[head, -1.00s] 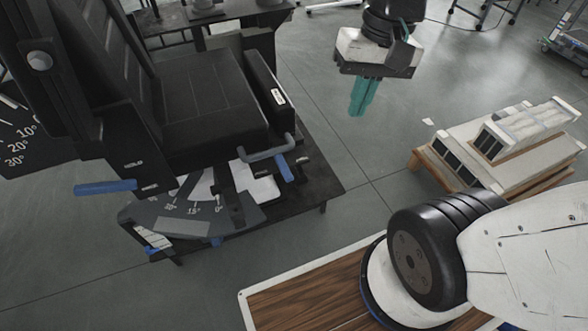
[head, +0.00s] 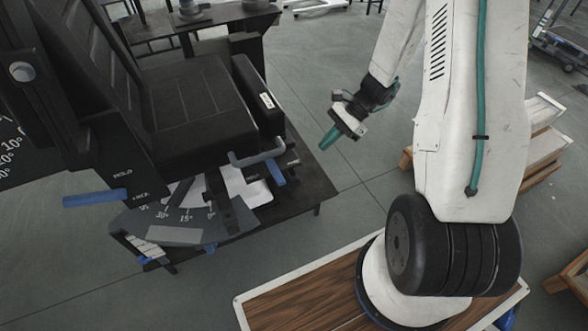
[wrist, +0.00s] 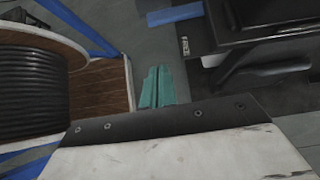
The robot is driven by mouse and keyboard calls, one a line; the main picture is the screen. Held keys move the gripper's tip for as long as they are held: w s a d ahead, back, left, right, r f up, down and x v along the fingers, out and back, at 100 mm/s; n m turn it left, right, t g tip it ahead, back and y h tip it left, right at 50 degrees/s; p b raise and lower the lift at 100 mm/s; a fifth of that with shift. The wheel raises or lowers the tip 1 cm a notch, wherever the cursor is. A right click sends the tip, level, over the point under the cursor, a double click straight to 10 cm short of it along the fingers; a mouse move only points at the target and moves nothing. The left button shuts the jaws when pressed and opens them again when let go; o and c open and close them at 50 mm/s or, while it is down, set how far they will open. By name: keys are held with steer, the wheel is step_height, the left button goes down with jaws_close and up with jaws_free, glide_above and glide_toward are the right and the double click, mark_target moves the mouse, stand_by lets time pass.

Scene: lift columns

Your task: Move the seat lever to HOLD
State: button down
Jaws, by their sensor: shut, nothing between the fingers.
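A black seat (head: 195,100) stands at the left in the head view. A lever with a blue grip (head: 95,199) sticks out left at the backrest's base, beside a small HOLD label (head: 122,174) and a second label below it. Another blue grip (head: 275,172) hangs at the seat's front right, by a grey bent handle (head: 258,152). I cannot tell which is the seat lever. My gripper (head: 326,142), with teal fingers, is shut and empty over the floor, right of the seat and apart from both grips. Its fingers (wrist: 158,76) show pressed together in the wrist view.
A dark platform (head: 312,190) bears the seat, with an angle scale (head: 180,220) at its front. A pallet with boxes (head: 540,150) stands at right, partly hidden by my arm. Open floor (head: 345,180) lies between the platform and my arm.

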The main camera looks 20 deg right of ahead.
mark_target(273, 167)
steer(key=a+r+x, duration=0.1)
steer(key=x, duration=1.2)
steer(key=shift+a+r, duration=0.25)
steer(key=shift+a, duration=0.1)
